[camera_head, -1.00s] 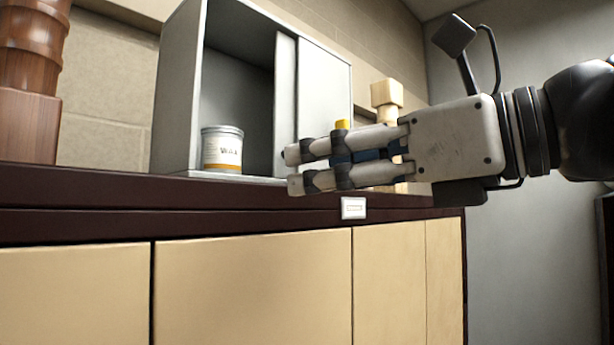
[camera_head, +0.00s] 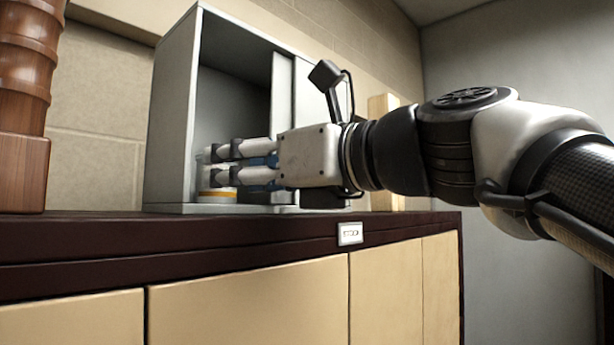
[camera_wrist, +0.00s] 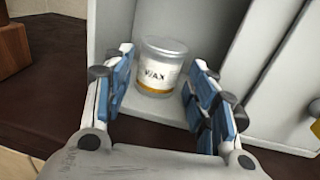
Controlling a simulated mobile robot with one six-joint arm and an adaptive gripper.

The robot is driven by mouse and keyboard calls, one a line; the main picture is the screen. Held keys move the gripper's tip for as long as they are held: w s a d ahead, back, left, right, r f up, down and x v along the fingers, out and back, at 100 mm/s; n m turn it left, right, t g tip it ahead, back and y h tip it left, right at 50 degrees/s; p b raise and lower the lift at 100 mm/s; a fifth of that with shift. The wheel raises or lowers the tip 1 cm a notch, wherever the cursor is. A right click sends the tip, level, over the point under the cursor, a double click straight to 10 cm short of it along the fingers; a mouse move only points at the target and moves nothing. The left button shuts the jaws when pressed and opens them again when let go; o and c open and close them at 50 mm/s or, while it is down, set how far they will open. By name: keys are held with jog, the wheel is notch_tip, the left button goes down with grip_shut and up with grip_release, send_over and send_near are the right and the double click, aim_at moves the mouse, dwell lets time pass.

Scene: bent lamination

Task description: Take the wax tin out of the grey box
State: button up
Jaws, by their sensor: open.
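The wax tin (camera_wrist: 160,66) is a pale round tin with a grey lid, a "WAX" label and a yellow band. It stands upright inside the grey box (camera_head: 172,120), on its floor near the open left side. In the head view the tin (camera_head: 217,195) is mostly hidden behind my fingers, with its lower yellow band showing. My gripper (camera_head: 222,164) is at the box's opening. In the wrist view my gripper (camera_wrist: 160,82) is open, with one blue-padded finger on each side of the tin. I cannot tell whether either finger touches it.
The box's sliding door panel (camera_head: 284,105) covers its right part, close to my gripper. The box stands on a dark cabinet top (camera_head: 100,238). A brown wooden turned piece (camera_head: 22,110) stands at left and a pale wooden piece (camera_head: 384,108) behind my arm.

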jog(key=p+x, duration=0.1)
jog(key=x, duration=0.4)
jog(key=shift+w+a, duration=0.15)
jog(key=shift+w, duration=0.1)
jog(key=shift+s, duration=0.2)
jog(key=shift+c, duration=0.3)
jog(key=c, duration=0.8)
